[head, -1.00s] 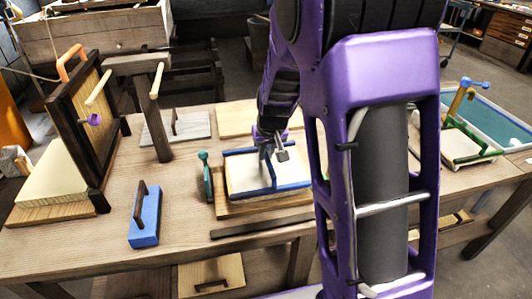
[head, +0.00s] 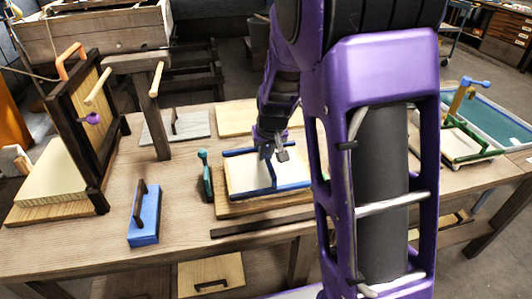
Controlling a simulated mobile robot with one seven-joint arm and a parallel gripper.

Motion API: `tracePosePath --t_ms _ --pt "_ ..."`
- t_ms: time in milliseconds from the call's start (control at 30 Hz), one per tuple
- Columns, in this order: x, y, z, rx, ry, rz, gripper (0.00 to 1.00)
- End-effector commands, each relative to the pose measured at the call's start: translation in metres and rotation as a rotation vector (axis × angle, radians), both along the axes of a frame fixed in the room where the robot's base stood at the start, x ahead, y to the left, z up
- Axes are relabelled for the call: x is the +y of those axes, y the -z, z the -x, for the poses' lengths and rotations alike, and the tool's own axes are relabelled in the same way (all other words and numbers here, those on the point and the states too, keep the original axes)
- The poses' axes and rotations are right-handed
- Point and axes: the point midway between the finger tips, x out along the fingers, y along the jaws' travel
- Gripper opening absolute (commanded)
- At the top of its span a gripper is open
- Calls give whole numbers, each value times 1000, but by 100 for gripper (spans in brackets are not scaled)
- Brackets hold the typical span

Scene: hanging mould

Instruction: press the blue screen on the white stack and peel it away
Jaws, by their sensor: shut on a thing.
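The blue screen (head: 290,187) is a blue-edged frame with a blue bar across its middle, in the middle of the table. It lies about flat over a white, flat-topped layer (head: 243,175), which looks like the white stack; I cannot tell whether they touch. My gripper (head: 275,155) is over the screen's far middle part, pointing down, and is shut on its blue middle bar. The fingertips are small and partly hidden by the bar. The screen's right end is partly hidden behind my purple arm.
A wooden board (head: 235,208) lies under the stack, with a green-handled piece (head: 205,175) at its left. A blue block with a dark handle (head: 146,215) stands front left. A dark upright frame (head: 75,130) and a cream stack (head: 45,182) are at far left. A green frame (head: 465,145) is right.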

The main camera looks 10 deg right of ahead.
Motion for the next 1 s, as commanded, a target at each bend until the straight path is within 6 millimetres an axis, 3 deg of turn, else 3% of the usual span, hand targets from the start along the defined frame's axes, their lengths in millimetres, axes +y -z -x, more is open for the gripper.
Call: tracePosePath --t_ms 1000 --pt "0 12 0 0 0 0 0"
